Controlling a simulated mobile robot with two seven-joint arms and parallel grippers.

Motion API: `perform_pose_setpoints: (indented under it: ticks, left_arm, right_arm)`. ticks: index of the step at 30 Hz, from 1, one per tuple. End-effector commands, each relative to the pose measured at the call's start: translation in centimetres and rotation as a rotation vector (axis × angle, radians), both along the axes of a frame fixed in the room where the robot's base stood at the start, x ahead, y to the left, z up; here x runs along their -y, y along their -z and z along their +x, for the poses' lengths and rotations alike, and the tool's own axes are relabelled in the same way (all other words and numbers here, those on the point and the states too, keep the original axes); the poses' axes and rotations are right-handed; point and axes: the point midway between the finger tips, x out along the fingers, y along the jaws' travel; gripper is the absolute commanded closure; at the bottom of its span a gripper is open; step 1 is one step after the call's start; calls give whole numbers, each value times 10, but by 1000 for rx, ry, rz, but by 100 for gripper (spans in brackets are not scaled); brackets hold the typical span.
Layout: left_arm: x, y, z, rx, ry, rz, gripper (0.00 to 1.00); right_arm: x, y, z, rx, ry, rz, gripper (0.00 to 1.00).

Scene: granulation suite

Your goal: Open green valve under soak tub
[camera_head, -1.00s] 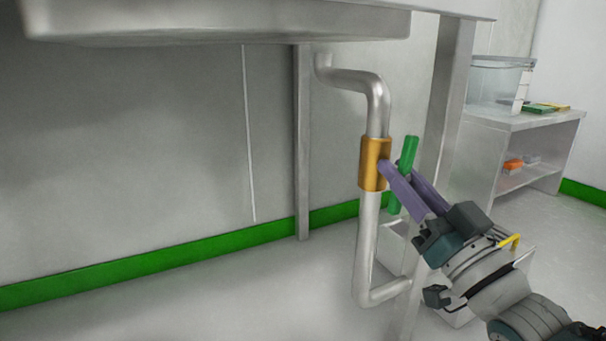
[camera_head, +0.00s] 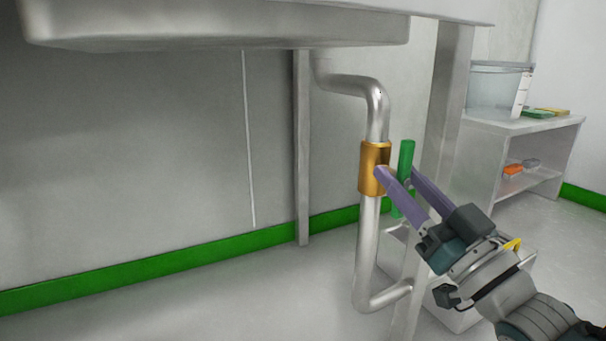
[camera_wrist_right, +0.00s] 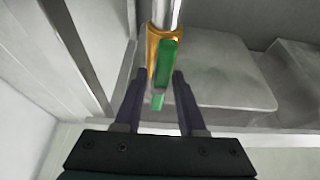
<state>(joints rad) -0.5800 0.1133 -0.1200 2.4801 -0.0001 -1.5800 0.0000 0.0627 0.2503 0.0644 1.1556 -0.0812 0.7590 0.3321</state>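The green valve handle (camera_head: 406,158) is a bar beside the brass valve body (camera_head: 373,168) on the grey drain pipe (camera_head: 367,245) under the soak tub (camera_head: 220,32). The bar stands nearly upright, roughly along the pipe. My right gripper (camera_head: 397,172) has its two purple fingers spread, one on each side of the bar. In the right wrist view the green handle (camera_wrist_right: 167,65) lies between the fingertips (camera_wrist_right: 158,78), with gaps showing, and the brass body (camera_wrist_right: 152,45) is just beyond. Part of the bar is hidden behind a finger. My left gripper is out of view.
A tub leg (camera_head: 440,130) stands close to the right of the valve. A light box (camera_head: 460,315) sits on the floor behind my right wrist. A shelf unit (camera_head: 535,123) with a clear bin (camera_head: 495,92) is at the right. Floor left of the pipe is clear.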

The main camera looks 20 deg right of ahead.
Motion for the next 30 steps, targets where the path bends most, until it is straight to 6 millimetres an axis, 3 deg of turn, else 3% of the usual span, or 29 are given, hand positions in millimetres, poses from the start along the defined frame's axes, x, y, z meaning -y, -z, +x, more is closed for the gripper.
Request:
perform_pose_setpoints:
  ticks: [4,13,24,30]
  left_arm:
    - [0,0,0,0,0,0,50]
    - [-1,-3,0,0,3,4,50]
    - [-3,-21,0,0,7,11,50]
    - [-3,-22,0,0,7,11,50]
  right_arm:
    - [0,0,0,-1,0,1,45]
    - [0,2,-5,-4,0,2,45]
    - [6,28,-68,-6,2,1,45]
    - [8,37,-89,-3,1,1,45]
